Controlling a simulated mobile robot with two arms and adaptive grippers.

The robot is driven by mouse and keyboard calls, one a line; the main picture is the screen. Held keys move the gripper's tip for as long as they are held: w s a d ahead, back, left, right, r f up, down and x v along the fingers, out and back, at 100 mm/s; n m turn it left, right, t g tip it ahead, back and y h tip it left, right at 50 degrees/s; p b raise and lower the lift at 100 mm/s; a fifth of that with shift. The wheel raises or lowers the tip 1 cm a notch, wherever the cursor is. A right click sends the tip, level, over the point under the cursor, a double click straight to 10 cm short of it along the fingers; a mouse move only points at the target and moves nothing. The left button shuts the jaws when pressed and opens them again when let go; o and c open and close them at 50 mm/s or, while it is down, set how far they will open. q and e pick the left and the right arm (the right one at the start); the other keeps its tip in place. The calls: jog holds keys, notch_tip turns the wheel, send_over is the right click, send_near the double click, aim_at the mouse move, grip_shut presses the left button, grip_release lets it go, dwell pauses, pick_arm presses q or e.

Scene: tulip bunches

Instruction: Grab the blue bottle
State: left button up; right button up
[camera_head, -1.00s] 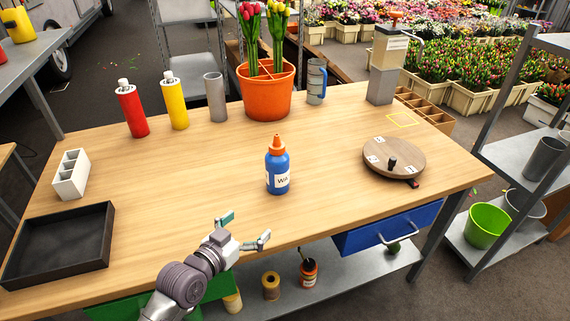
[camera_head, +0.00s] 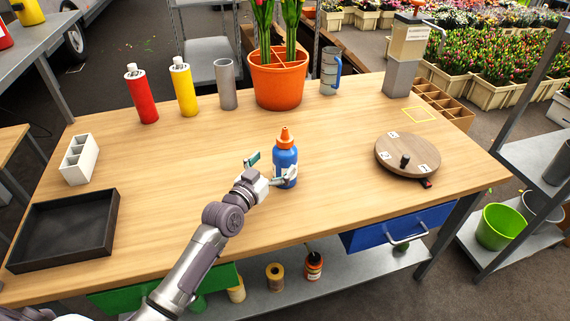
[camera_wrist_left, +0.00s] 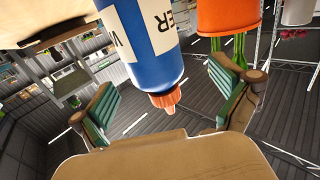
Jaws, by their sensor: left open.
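The blue bottle (camera_head: 285,163) with an orange nozzle cap and a white label stands upright near the middle of the wooden table. My left gripper (camera_head: 271,168) is open right at the bottle, on its left and near side, and one finger overlaps the bottle's lower part in the head view. In the left wrist view the bottle (camera_wrist_left: 151,50) shows upside down between the two green-padded fingers of the gripper (camera_wrist_left: 168,103), with visible space at both sides. I cannot tell whether a finger touches it. My right gripper is not in view.
A red bottle (camera_head: 142,95), a yellow bottle (camera_head: 181,92), a grey cylinder (camera_head: 227,84) and an orange pot (camera_head: 278,82) stand along the back. A round wooden board (camera_head: 407,155) lies to the right. A black tray (camera_head: 113,220) and white holder (camera_head: 80,160) are at left.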

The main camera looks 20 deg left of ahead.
aim_at(285, 154)
pick_arm(q)
jog(key=x, duration=0.5)
jog(key=shift+s+d+f, duration=0.15)
jog(key=shift+d+f, duration=0.05)
jog(key=shift+d, duration=0.15)
jog(key=shift+r, duration=0.1)
jog(key=c, duration=1.5)
